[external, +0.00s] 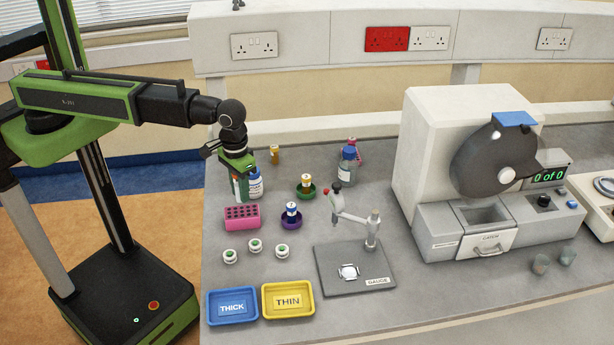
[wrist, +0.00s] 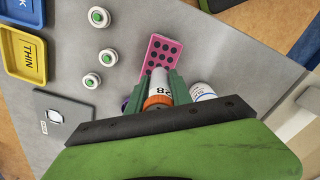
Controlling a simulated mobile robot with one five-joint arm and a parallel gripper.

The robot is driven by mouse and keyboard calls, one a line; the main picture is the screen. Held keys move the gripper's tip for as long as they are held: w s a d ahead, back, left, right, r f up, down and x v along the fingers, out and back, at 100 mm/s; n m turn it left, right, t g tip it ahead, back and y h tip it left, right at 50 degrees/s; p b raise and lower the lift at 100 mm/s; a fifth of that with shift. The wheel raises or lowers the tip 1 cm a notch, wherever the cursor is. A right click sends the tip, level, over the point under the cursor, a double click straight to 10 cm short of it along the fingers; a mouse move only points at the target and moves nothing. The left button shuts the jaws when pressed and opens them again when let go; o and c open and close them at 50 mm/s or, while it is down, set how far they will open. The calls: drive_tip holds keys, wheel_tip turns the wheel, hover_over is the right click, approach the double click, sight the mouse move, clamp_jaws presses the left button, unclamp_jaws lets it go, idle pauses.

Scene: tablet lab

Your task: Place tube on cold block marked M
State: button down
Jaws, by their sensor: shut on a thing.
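My gripper (external: 238,187) hangs over the left part of the bench, pointing down. In the wrist view my gripper (wrist: 164,76) is shut on a pale tube with an orange band and dark digits (wrist: 159,102). Its lower end is partly hidden by the fingers, and in the external view it is hard to make out. A pink block with rows of dark holes (external: 242,224) lies on the bench just below and in front of my gripper; it also shows beyond the fingertips in the wrist view (wrist: 160,57). I see no readable letter M on any block.
A white bottle (external: 256,186) stands close beside my gripper. A green dish (external: 311,194) and a purple dish (external: 296,226) hold small vials. Several white-and-green round pieces (external: 282,251), THICK (external: 231,322) and THIN (external: 306,314) trays and a gauge stand (external: 333,284) are nearby.

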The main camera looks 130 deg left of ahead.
wheel_tip(320, 180, down, 4)
drive_tip(key=b, duration=0.4)
drive_tip(key=shift+f, duration=0.2)
drive_tip(key=shift+r, duration=0.25)
drive_tip(key=shift+f, duration=0.15)
drive_tip(key=c, duration=1.1)
unclamp_jaws()
drive_tip(key=shift+c, duration=0.2)
wheel_tip(320, 180, up, 13)
drive_tip(key=p, duration=1.2)
drive_tip(key=shift+f, duration=0.3)
